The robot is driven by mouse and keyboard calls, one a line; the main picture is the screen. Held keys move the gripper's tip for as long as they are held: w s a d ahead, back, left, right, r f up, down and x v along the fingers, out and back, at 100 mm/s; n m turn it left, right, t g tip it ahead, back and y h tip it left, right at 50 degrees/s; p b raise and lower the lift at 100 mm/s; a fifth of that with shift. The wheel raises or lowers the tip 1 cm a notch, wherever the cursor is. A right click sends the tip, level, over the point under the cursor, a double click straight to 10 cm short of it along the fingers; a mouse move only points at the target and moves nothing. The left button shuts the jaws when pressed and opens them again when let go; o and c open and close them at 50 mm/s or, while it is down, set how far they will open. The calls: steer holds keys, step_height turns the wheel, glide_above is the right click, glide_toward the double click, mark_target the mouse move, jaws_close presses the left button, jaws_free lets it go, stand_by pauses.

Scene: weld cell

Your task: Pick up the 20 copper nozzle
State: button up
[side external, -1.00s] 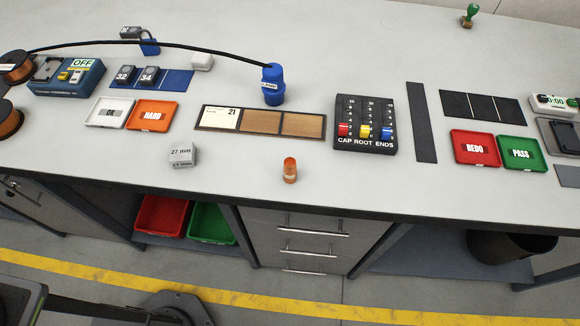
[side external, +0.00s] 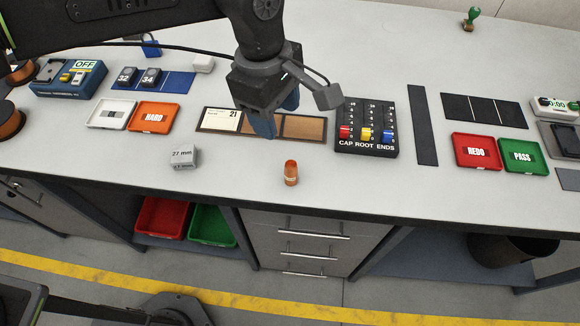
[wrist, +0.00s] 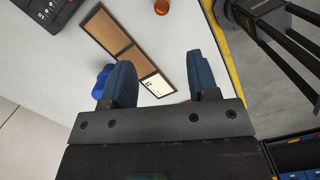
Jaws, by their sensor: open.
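The copper nozzle (side external: 291,172) stands upright near the front edge of the bench in the side view. No number is readable on it. In the wrist view the nozzle (wrist: 161,7) shows at the top edge, partly cut off. My gripper (side external: 276,124) is above the wooden board (side external: 303,127), behind the nozzle and apart from it. In the wrist view my gripper (wrist: 160,82) has its two blue fingers spread with nothing between them.
A grey 27 mm block (side external: 183,156) sits left of the nozzle. A black rack with coloured knobs (side external: 366,126) stands to the right. Red REDO (side external: 476,150) and green PASS (side external: 521,154) trays lie further right. The bench around the nozzle is clear.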

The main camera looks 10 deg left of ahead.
mark_target(291, 164)
steer(key=f, duration=0.3)
steer(key=d+f, duration=0.1)
steer(key=f, duration=0.2)
steer(key=d+f, duration=0.1)
steer(key=f, duration=0.1)
steer(key=shift+s+f, duration=0.4)
steer(key=shift+s+d+f, duration=0.1)
steer(key=shift+s+f, duration=0.05)
steer(key=shift+f, duration=0.8)
steer(key=shift+s+d+f, duration=0.1)
steer(key=shift+d+f, duration=0.05)
steer(key=shift+f, duration=0.85)
steer(key=shift+s+d+f, duration=0.1)
steer(key=shift+s+f, duration=0.05)
steer(key=shift+f, duration=0.8)
steer(key=c, duration=1)
steer(key=shift+r, duration=0.15)
